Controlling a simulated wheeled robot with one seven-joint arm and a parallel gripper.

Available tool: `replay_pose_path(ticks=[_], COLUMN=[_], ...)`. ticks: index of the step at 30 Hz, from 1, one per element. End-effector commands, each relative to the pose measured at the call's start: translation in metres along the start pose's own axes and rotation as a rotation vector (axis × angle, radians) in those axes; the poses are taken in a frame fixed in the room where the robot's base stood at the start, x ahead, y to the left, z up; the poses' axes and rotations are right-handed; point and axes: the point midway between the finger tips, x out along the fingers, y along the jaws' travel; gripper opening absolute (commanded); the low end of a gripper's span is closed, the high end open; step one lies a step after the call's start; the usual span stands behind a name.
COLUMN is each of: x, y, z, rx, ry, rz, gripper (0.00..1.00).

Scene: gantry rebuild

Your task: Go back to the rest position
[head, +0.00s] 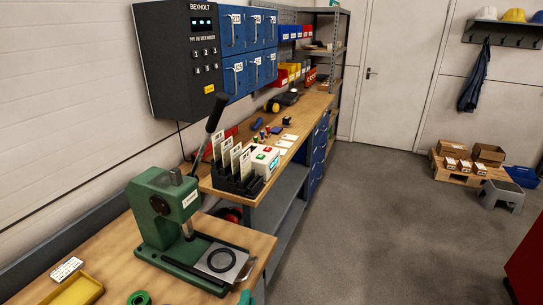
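My gripper and arm do not show in the head view, so their pose and whether the gripper holds anything cannot be seen. The task names no object. In front at the lower left is a wooden workbench (120,262) with a green lever press (163,210). The press's dark handle (215,113) points up and to the right. A light plate with a dark ring (221,261) lies on the press base.
A yellow tray (75,291) lies at the near left edge. A second bench (302,113) runs back along the wall, with a card rack (237,172) on it. Boxes on a pallet (447,172) and a step stool (500,193) stand right. The grey floor (375,235) is clear.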

Motion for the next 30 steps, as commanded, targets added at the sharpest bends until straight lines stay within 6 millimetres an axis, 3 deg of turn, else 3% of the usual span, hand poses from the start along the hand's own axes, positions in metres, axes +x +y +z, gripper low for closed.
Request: replay_pose_path(ticks=[6,15,24,30], x=[-0.034,-0.096,-0.173,-0.227], y=[-0.056,-0.117,-0.162,-0.18], z=[-0.019,-0.029,-0.023,-0.011], rx=[0.33,0.844,1.369,1.709], ry=[0.051,0.088,0.079,0.051], rz=[-0.01,-0.03,-0.052,-0.054], gripper=[0.15,0.15,0.15,0.15])
